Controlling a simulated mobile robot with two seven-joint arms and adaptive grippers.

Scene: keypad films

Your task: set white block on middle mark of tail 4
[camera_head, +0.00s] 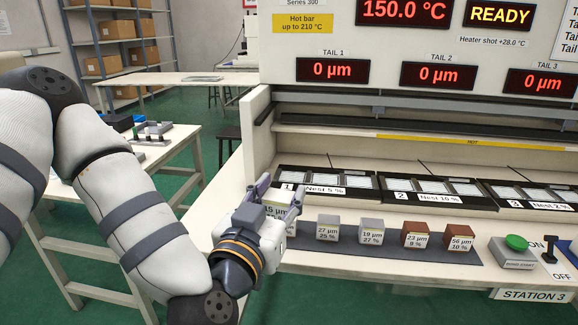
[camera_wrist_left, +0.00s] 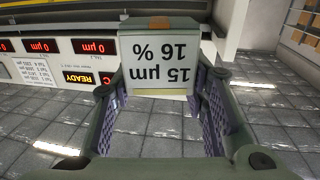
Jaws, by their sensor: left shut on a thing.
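My left gripper (camera_head: 281,192) is shut on the white block (camera_head: 274,200), at the left end of the dark block strip. Its label reads 15 µm, 16 % in the left wrist view (camera_wrist_left: 160,62), where it appears upside down between the fingers (camera_wrist_left: 160,95). In the head view the gripper partly hides the block, and I cannot tell whether it touches the strip. Tail 4 and its middle mark are not in view; nests 1 (camera_head: 322,190), 2 (camera_head: 432,198) and 3 (camera_head: 545,206) show behind the strip. My right gripper is not in view.
Two grey blocks (camera_head: 327,229) (camera_head: 371,231) and two brown blocks (camera_head: 415,235) (camera_head: 459,237) stand on the dark strip (camera_head: 400,250). A green button (camera_head: 516,242) and a switch (camera_head: 549,248) are at the right. A HOT-marked bar (camera_head: 471,142) runs above the nests.

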